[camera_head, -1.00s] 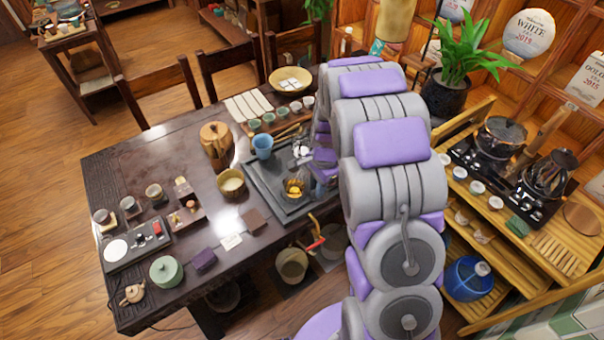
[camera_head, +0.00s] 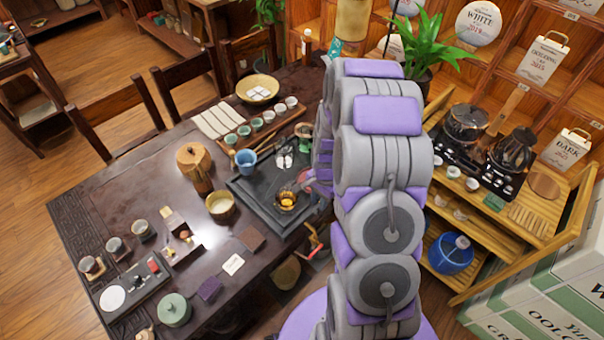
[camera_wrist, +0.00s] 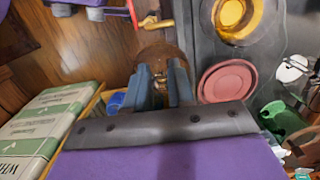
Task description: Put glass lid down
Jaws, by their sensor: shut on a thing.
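In the wrist view, my gripper (camera_wrist: 161,82) is shut. A see-through, brownish round piece at its fingertips seems to be the glass lid (camera_wrist: 152,57); its edge is hard to make out against the wooden background. The gripper is beside the dark tea tray (camera_wrist: 205,55), near a glass vessel with amber tea (camera_wrist: 236,17). In the head view, my gripper (camera_head: 318,184) is partly hidden by my arm at the right edge of the tray (camera_head: 247,194), next to the amber vessel (camera_head: 287,201). The lid cannot be made out there.
A round pink-red coaster (camera_wrist: 228,81) lies on the tray right of my fingers. A blue cup (camera_head: 246,162) stands on the tray. Tea boxes (camera_wrist: 50,120) stand at the left.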

